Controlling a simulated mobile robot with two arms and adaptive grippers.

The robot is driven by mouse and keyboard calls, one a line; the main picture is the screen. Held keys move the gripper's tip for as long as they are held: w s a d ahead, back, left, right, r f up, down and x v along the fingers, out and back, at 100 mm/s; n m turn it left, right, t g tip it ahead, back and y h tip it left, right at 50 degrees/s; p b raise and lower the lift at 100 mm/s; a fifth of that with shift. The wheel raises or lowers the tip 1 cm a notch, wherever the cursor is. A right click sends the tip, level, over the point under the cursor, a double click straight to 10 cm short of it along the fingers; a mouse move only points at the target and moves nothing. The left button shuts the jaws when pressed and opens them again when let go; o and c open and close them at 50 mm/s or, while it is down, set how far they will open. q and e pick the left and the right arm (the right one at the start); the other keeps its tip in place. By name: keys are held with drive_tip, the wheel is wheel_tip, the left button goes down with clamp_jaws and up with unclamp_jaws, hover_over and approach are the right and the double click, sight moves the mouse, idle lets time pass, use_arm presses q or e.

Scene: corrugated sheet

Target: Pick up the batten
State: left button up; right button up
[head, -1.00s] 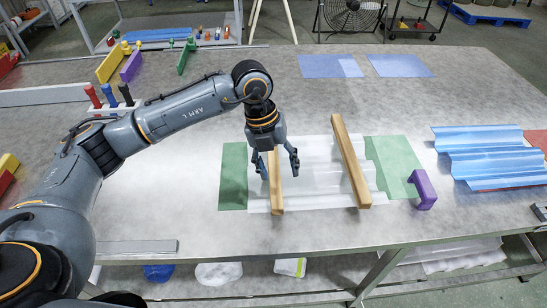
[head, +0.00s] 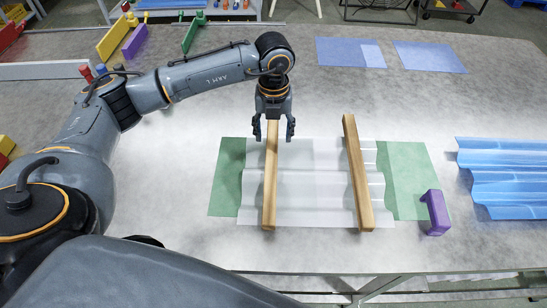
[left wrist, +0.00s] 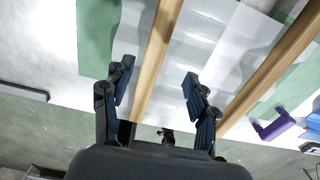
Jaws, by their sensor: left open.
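Two wooden battens lie on a translucent corrugated sheet (head: 310,195): a left batten (head: 270,190) and a right batten (head: 357,180). My left gripper (head: 273,132) is open at the far end of the left batten, one finger to each side of it. In the left wrist view the open fingers (left wrist: 158,82) straddle the left batten (left wrist: 155,55), with the right batten (left wrist: 275,70) off to the right. I cannot tell how high the fingers are above the sheet. My right gripper is not in view.
Green sheet (head: 405,185) shows at both sides of the corrugated sheet. A purple block (head: 436,212) stands at its right corner. Blue corrugated sheets (head: 505,185) lie farther right, flat blue sheets (head: 430,57) at the back. Bare table (head: 190,170) lies left of the green sheet.

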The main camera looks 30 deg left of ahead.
sight(272, 159)
use_arm(q)
wheel_tip(272, 159, down, 4)
drive_tip(key=shift+s+r+p, duration=0.1)
drive_tip(key=shift+s+p, duration=0.05)
drive_tip(key=shift+p, duration=0.15)
drive_tip(key=shift+f, duration=0.25)
drive_tip(key=f+p, duration=0.1)
drive_tip(key=s+f+p, duration=0.1)
drive_tip(key=shift+f, duration=0.35)
wheel_tip(272, 159, down, 2)
drive_tip(key=shift+f, duration=0.25)
drive_tip(key=shift+w, duration=0.1)
clamp_jaws()
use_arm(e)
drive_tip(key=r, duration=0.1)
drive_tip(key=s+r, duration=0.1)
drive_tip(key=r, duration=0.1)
